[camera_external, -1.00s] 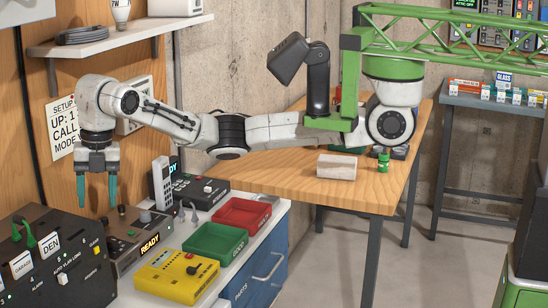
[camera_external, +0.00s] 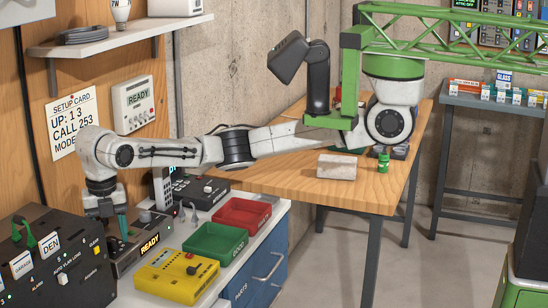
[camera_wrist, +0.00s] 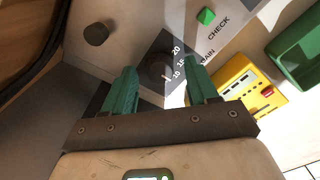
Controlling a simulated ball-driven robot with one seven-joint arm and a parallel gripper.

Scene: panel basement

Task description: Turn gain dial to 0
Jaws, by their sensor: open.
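The gain dial (camera_wrist: 161,67) is a dark round knob on a grey panel in the wrist view. White numbers 10, 15 and 20 and part of a word ending in "AIN" show on its right side. My gripper (camera_wrist: 157,80) is open, with one green finger on each side of the dial; I cannot tell whether they touch it. In the external view my gripper (camera_external: 112,230) is low over the brown device (camera_external: 140,250) with the lit READY display, and it hides the dial there.
Another dark knob (camera_wrist: 97,34) and a green CHECK button (camera_wrist: 206,17) are on the same panel. A black DEN device (camera_external: 60,265) stands to the left, a yellow box (camera_external: 170,278) in front right. Green (camera_external: 214,258) and red (camera_external: 243,227) trays lie to the right.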

